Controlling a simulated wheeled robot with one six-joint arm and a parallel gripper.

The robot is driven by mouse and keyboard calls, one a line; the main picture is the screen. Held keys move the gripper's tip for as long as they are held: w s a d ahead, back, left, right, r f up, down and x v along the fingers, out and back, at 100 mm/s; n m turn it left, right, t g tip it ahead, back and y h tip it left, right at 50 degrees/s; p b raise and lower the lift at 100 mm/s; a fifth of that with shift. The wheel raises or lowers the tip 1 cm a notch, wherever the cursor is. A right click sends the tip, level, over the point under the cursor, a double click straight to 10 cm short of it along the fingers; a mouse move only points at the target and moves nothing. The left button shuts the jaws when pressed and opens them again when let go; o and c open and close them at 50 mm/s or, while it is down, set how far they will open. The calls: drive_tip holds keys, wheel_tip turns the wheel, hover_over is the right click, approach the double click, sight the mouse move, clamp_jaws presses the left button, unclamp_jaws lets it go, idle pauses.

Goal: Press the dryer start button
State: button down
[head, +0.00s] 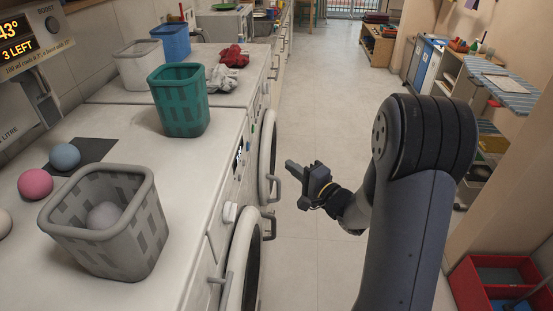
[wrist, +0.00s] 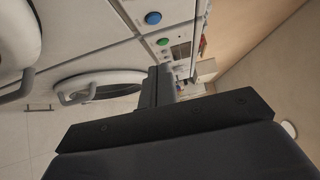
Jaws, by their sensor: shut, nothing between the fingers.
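My gripper (head: 294,168) is shut and empty. It is held over the aisle, pointing left toward the front panels of the white machines (head: 222,150), with a gap between. In the wrist view its closed fingers (wrist: 158,85) reach up toward a panel with a round green button (wrist: 163,41) and a round blue button (wrist: 152,18). The green button is the closer of the two to the fingertips in the picture. No label is readable on either, so I cannot tell which one is the dryer's start. The fingers do not appear to touch either button.
Round machine doors with protruding handles (head: 268,215) line the left side below the panels. Baskets stand on the machine tops, a grey one (head: 150,235) and a teal one (head: 180,115) among them. The aisle floor (head: 310,100) is clear. Red bins (head: 490,285) sit at lower right.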

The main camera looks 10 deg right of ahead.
sight(248, 147)
drive_tip(key=w+a+p, duration=0.3)
drive_tip(key=w+a, duration=0.5)
drive_tip(key=a, duration=0.1)
drive_tip(key=shift+w, duration=0.1)
drive_tip(key=shift+w+a+r+b, duration=0.1)
drive_tip(key=shift+a+b, duration=0.35)
drive_tip(key=shift+a, duration=0.25)
